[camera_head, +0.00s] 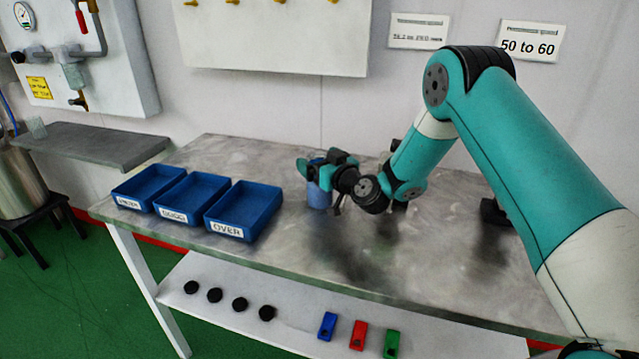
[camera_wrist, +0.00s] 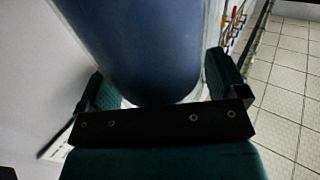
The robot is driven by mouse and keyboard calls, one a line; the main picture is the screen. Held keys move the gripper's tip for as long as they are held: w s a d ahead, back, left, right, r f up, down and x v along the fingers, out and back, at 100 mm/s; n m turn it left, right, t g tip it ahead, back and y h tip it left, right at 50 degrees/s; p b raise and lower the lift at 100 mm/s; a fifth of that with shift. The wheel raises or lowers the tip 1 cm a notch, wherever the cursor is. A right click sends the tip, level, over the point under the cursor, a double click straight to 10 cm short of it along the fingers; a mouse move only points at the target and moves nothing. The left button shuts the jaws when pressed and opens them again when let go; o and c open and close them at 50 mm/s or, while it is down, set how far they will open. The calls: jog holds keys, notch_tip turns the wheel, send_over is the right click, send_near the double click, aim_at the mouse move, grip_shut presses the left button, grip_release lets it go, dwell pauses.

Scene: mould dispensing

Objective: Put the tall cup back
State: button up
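The tall cup (camera_head: 319,192) is a blue, upright-looking cylinder at the back middle of the grey table, left of my wrist. My gripper (camera_head: 328,162) is around its upper part. In the wrist view the blue cup (camera_wrist: 145,50) fills the space between the two fingers (camera_wrist: 162,88), which appear to press on its sides. My gripper looks shut on it. Part of the cup is hidden behind the gripper, and I cannot tell whether its base touches the table.
Three blue trays stand left of the cup; the nearest (camera_head: 273,207) is labelled OVER. Black discs and coloured blocks lie on the lower shelf (camera_head: 300,300). The table's front middle (camera_head: 330,255) is clear.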

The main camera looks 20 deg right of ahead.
jog(key=c, duration=1.1)
jog(key=shift+r, duration=0.15)
jog(key=c, duration=0.4)
